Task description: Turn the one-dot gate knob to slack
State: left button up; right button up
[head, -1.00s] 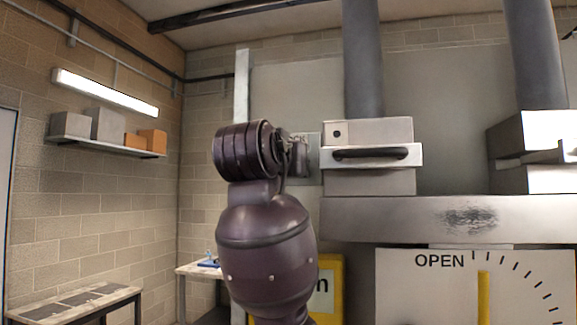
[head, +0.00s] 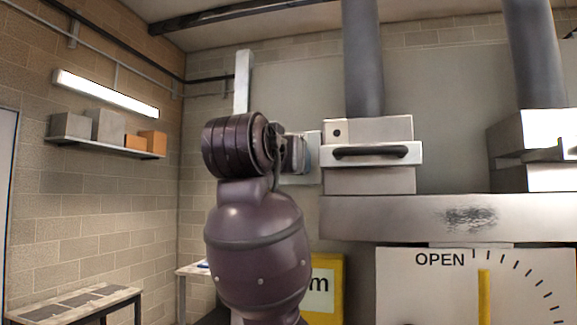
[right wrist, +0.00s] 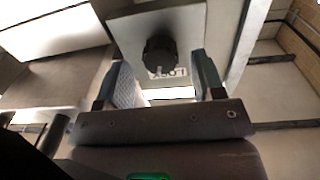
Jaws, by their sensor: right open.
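The one-dot gate (head: 368,130) is a pale metal box with one black dot and a dark bar handle, below a grey pipe in the head view. A pale plate (head: 313,165) stands at its left side. In the right wrist view a round black knob (right wrist: 160,56) sits on a pale plate (right wrist: 192,30), with upside-down lettering beside it, partly hidden. My right gripper (right wrist: 162,70) is open, its two fingers on either side of the knob with gaps; contact is not visible. In the head view its wrist largely hides the gripper (head: 296,153). My left gripper is not in view.
A second metal box (head: 535,150) under another pipe is at the right. Below is a wide metal beam (head: 400,218) and a dial panel (head: 410,290) marked OPEN with a yellow pointer. A yellow sign (head: 325,290) stands behind my arm. A shelf with boxes (head: 105,147) is at left.

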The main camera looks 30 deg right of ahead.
jog(key=b+v, duration=0.1)
jog(key=v, duration=0.7)
jog(key=shift+s+a, duration=0.2)
jog(key=shift+a, duration=0.05)
